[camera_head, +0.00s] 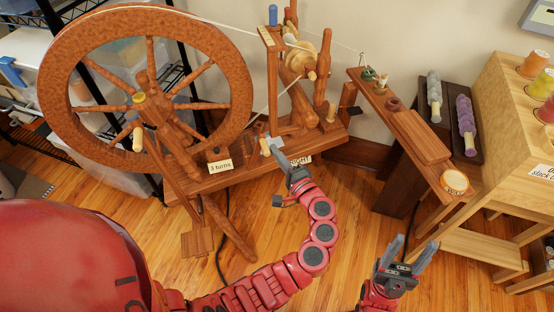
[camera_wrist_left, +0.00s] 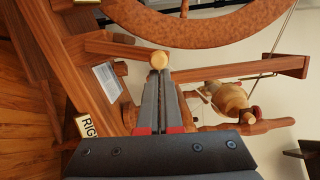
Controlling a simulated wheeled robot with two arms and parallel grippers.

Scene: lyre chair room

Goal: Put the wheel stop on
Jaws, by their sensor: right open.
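The spinning wheel (camera_head: 240,100) stands at the left, its large wooden rim upright. A wooden lever (camera_wrist_left: 115,48) with a pale round knob (camera_wrist_left: 159,60) lies just beyond my left fingertips; I take it for the wheel stop. My left gripper (camera_head: 273,146) is at the wheel's base, its fingers together at the knob. In the left wrist view the fingertips (camera_wrist_left: 162,73) meet or nearly touch the knob; I cannot tell whether they touch. My right gripper (camera_head: 413,245) is open and empty, low at the right, apart from the wheel.
A "3 turns" card (camera_head: 220,166) and a partly covered "RIGHT" card (camera_head: 302,161) sit on the base. A wooden bench (camera_head: 420,140) with small pots stands right of the wheel. A spool stand (camera_head: 515,110) is at the far right.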

